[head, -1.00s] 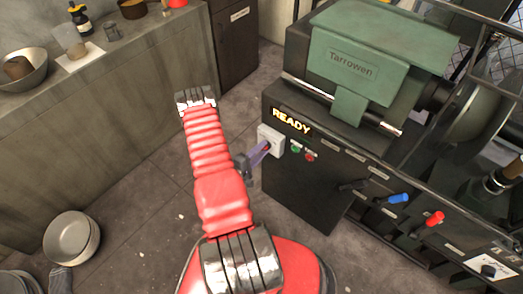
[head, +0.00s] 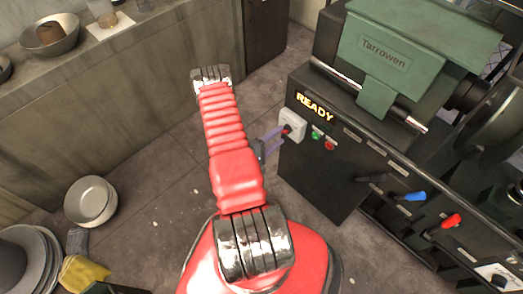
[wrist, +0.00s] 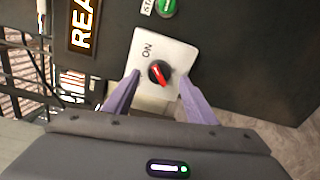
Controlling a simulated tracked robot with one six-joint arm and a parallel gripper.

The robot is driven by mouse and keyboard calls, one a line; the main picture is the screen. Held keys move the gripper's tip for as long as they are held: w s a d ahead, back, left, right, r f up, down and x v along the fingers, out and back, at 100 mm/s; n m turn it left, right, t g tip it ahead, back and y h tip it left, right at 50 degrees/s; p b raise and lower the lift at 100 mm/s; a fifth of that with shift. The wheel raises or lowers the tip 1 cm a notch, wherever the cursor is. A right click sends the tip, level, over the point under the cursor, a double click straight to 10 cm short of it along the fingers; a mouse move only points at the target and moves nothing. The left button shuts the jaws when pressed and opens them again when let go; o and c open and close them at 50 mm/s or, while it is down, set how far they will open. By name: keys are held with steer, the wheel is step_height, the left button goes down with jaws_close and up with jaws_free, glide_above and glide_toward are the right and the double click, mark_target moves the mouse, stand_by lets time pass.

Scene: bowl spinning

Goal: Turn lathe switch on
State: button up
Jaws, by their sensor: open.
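The lathe switch is a pale square plate (wrist: 172,55) marked ON, with a round black knob (wrist: 159,72) that has a red pointer. The ON mark is above left of the knob in the wrist view, and the pointer's red bar slants from upper left to lower right. In the head view the switch box (head: 293,124) sits on the dark lathe front. My gripper (head: 283,134) is open in front of it. In the wrist view its two purple fingers stand either side of the knob, with visible gaps; whether the tips touch the plate I cannot tell.
A lit READY display (head: 315,106) is above the switch, with green (head: 316,134) and red (head: 330,144) buttons to the right. Blue (head: 411,196) and red (head: 446,223) levers stand further right. Bowls (head: 90,201) lie on the floor at left; bare floor separates them from the lathe.

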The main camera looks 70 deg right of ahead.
steer(key=v, duration=1.1)
steer(key=shift+f, duration=0.1)
stand_by(0.7)
